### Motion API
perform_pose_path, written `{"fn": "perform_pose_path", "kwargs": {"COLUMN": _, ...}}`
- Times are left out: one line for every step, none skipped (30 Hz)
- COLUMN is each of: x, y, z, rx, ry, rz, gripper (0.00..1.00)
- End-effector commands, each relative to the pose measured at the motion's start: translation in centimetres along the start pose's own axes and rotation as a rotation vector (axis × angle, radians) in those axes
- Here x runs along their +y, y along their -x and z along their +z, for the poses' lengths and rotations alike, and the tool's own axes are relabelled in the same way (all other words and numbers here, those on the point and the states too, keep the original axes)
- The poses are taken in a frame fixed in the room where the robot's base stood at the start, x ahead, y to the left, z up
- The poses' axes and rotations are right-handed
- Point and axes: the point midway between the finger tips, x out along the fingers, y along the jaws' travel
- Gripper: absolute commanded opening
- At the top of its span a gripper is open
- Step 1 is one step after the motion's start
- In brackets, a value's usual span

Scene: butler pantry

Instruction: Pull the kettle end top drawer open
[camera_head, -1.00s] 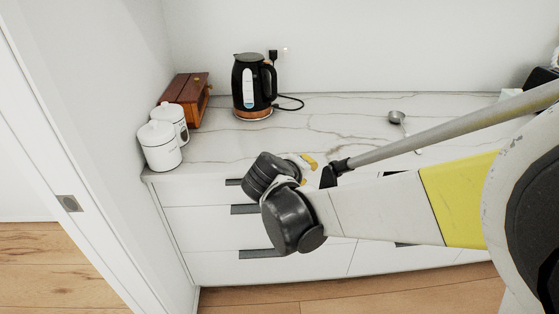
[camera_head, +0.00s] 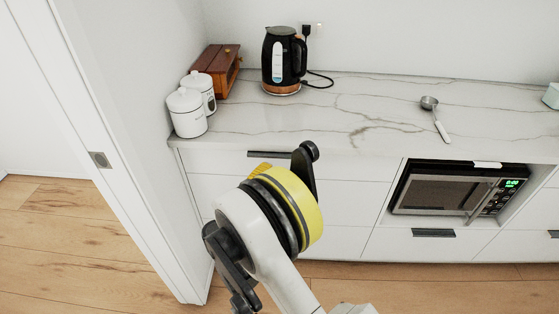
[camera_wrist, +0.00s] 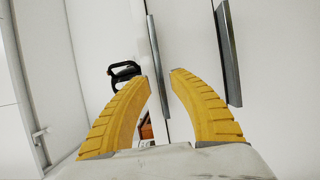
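The kettle (camera_head: 284,61) is black with a copper base and stands on the counter near its left end. Below it, the kettle end top drawer (camera_head: 345,166) has a white front that looks shut, with a dark bar handle (camera_head: 268,154). My gripper shows in the wrist view (camera_wrist: 160,75) with two curved yellow fingers, open and apart. The handle (camera_wrist: 153,50) runs between the fingertips in the picture; I cannot tell whether they reach around it. In the head view my wrist hides most of the fingers and part of the drawer front.
Two white canisters (camera_head: 187,112) and a wooden box (camera_head: 221,71) stand at the counter's left end. A wall and door frame (camera_head: 100,160) close off the left. A lower drawer handle shows in the wrist view (camera_wrist: 228,52). A microwave (camera_head: 445,190) sits at right.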

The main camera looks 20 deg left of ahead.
Motion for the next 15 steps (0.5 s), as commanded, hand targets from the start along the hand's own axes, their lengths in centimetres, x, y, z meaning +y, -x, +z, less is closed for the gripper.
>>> {"fn": "perform_pose_path", "kwargs": {"x": -0.3, "y": -1.2, "z": 0.1, "rx": -0.004, "ry": 0.0, "rz": 0.0, "gripper": 0.25}}
{"fn": "perform_pose_path", "kwargs": {"x": -0.3, "y": -1.8, "z": 0.1, "rx": -0.004, "ry": 0.0, "rz": 0.0, "gripper": 0.25}}
{"fn": "perform_pose_path", "kwargs": {"x": -0.3, "y": -2.6, "z": 0.2, "rx": -0.004, "ry": 0.0, "rz": -0.001, "gripper": 0.25}}
{"fn": "perform_pose_path", "kwargs": {"x": -0.4, "y": -3.2, "z": 0.1, "rx": -0.004, "ry": 0.0, "rz": -0.001, "gripper": 0.25}}
{"fn": "perform_pose_path", "kwargs": {"x": -0.3, "y": -3.8, "z": 0.1, "rx": -0.004, "ry": 0.0, "rz": -0.001, "gripper": 0.25}}
{"fn": "perform_pose_path", "kwargs": {"x": -0.3, "y": -4.5, "z": 0.1, "rx": -0.003, "ry": 0.0, "rz": -0.001, "gripper": 0.25}}
{"fn": "perform_pose_path", "kwargs": {"x": -0.3, "y": -5.0, "z": 0.1, "rx": -0.003, "ry": -0.001, "rz": -0.001, "gripper": 0.25}}
{"fn": "perform_pose_path", "kwargs": {"x": -0.3, "y": -5.5, "z": 0.1, "rx": -0.003, "ry": -0.001, "rz": -0.001, "gripper": 0.25}}
{"fn": "perform_pose_path", "kwargs": {"x": -0.3, "y": -6.0, "z": 0.1, "rx": -0.003, "ry": -0.001, "rz": -0.001, "gripper": 0.25}}
{"fn": "perform_pose_path", "kwargs": {"x": -0.3, "y": -6.4, "z": 0.1, "rx": -0.002, "ry": -0.001, "rz": -0.001, "gripper": 0.25}}
{"fn": "perform_pose_path", "kwargs": {"x": -0.2, "y": -6.7, "z": 0.1, "rx": -0.002, "ry": -0.001, "rz": -0.001, "gripper": 0.25}}
{"fn": "perform_pose_path", "kwargs": {"x": -0.2, "y": -7.0, "z": 0.1, "rx": -0.002, "ry": -0.001, "rz": -0.001, "gripper": 0.25}}
{"fn": "perform_pose_path", "kwargs": {"x": -0.1, "y": -7.2, "z": 0.1, "rx": -0.002, "ry": -0.001, "rz": -0.002, "gripper": 0.25}}
{"fn": "perform_pose_path", "kwargs": {"x": -0.1, "y": -7.4, "z": 0.1, "rx": -0.002, "ry": -0.001, "rz": -0.002, "gripper": 0.25}}
{"fn": "perform_pose_path", "kwargs": {"x": -0.1, "y": -7.5, "z": 0.1, "rx": -0.001, "ry": -0.001, "rz": -0.002, "gripper": 0.25}}
